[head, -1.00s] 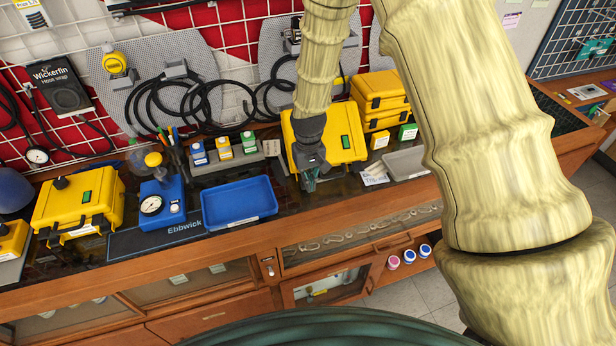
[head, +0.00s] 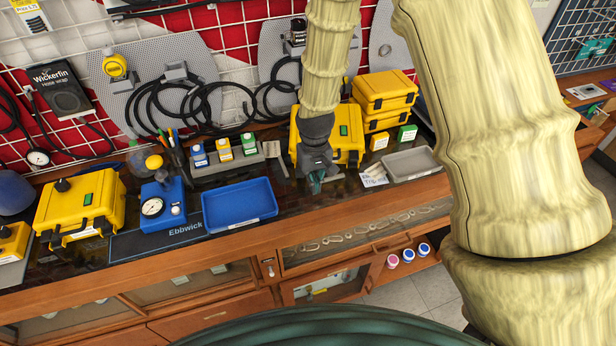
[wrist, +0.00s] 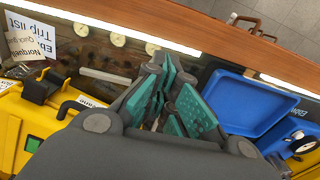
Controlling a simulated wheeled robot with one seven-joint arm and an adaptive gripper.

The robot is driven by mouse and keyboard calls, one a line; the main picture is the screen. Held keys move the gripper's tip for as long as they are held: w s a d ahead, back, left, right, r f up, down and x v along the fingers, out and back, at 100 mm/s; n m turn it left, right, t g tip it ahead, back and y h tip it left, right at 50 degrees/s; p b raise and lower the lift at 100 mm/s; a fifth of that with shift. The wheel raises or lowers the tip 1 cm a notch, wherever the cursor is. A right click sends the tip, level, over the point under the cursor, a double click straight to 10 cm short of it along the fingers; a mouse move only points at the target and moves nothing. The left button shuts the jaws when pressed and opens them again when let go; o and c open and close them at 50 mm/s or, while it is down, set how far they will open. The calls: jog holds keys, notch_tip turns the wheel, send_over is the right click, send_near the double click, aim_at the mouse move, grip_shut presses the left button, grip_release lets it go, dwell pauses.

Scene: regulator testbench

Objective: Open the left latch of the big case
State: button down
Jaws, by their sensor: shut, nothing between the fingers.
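The big yellow case (head: 345,120) stands on the bench behind my gripper, with a green label on its top. In the wrist view its yellow body (wrist: 12,130) fills the lower left. One black latch (wrist: 40,88) and the black carry handle (wrist: 75,106) show on its front there. That latch is the one on the case's right side. The left latch is hidden behind my gripper in both views. My gripper (head: 316,183) points down just in front of the case's left front. Its teal fingers (wrist: 166,98) are shut and empty. Contact with the case cannot be told.
A blue tray (head: 240,222) lies left of my gripper, beside a blue gauge unit (head: 163,204). A grey tray (head: 410,176) and a paper note (head: 374,181) lie to the right. Small bottles (head: 223,149) stand behind. Another yellow case (head: 75,215) is at far left.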

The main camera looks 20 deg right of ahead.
jog(key=w+f, duration=0.1)
jog(key=w, duration=0.2)
jog(key=shift+f, duration=0.35)
jog(key=shift+s+r+p, duration=0.55)
jog(key=shift+r+p, duration=1.95)
jog(key=shift+r, duration=1.1)
jog(key=s+f, duration=0.2)
jog(key=f, duration=0.1)
jog(key=s+f, duration=0.2)
jog(key=f, duration=0.1)
jog(key=s+f, duration=0.3)
jog(key=shift+d+f, duration=0.15)
jog(key=shift+d, duration=0.25)
jog(key=s+d+f, duration=0.1)
jog(key=s+f, duration=0.3)
jog(key=s, duration=0.5)
jog(key=s+d+f, duration=0.1)
jog(key=s+f, duration=0.3)
jog(key=s, duration=0.4)
jog(key=s+d+f, duration=0.1)
jog(key=s+f, duration=0.4)
jog(key=s, duration=0.4)
notch_tip(320, 180, down, 13)
jog(key=m+b, duration=0.1)
jog(key=b, duration=1.3)
jog(key=shift+w+a, duration=0.15)
jog(key=shift+w, duration=0.25)
